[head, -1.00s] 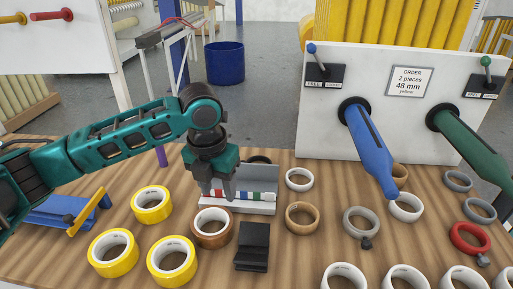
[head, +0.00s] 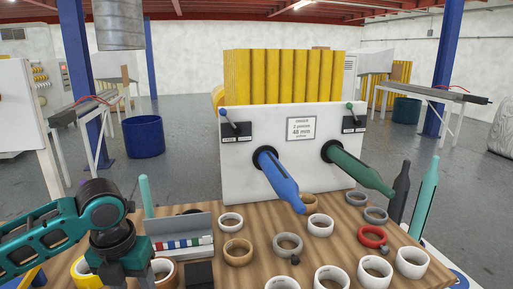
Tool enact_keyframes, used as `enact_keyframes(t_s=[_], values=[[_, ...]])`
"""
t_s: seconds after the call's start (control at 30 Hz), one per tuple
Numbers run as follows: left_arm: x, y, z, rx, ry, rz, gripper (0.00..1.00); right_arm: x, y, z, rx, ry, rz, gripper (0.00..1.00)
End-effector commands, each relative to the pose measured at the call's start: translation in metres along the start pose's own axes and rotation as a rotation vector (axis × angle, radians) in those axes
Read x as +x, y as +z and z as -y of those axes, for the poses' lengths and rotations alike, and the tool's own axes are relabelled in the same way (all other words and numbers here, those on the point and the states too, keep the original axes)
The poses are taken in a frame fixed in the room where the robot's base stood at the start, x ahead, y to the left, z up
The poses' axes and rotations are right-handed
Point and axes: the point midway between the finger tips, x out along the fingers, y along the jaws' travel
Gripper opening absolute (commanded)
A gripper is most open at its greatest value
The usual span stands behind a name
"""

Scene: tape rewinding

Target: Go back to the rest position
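My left arm comes in from the left in the head view. My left gripper (head: 120,272) points down over the left part of the wooden table (head: 215,265), at the bottom of the picture. Its fingers are mostly cut off by the lower edge, so I cannot tell whether they are open or shut. My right gripper is not in view.
A white panel (head: 235,175) with a blue mandrel (head: 278,180) and a green mandrel (head: 355,168) stands at the table's back. A grey tray (head: 188,228) with coloured cores is beside my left gripper. Several rolls, including a red one (head: 372,236), lie to the right.

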Motion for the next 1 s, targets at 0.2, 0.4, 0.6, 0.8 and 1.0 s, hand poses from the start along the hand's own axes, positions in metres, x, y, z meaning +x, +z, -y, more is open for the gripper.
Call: enact_keyframes(t_s=[0.2,0.4,0.6,0.8,1.0], values=[[0.035,-0.029,0.047,-0.244,-0.081,0.014,0.49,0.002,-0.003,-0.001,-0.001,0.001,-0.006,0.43],[0.06,-0.061,0.086,-0.6,-0.192,0.013,0.49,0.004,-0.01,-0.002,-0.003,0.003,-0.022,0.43],[0.076,-0.096,0.111,-1.118,-0.316,-0.029,0.49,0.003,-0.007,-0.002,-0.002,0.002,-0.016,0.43],[0.087,-0.131,0.105,-1.72,-0.383,-0.092,0.49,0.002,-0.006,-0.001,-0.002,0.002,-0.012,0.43],[0.098,-0.17,0.073,-2.319,-0.372,-0.106,0.49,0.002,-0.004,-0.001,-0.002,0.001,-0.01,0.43]])
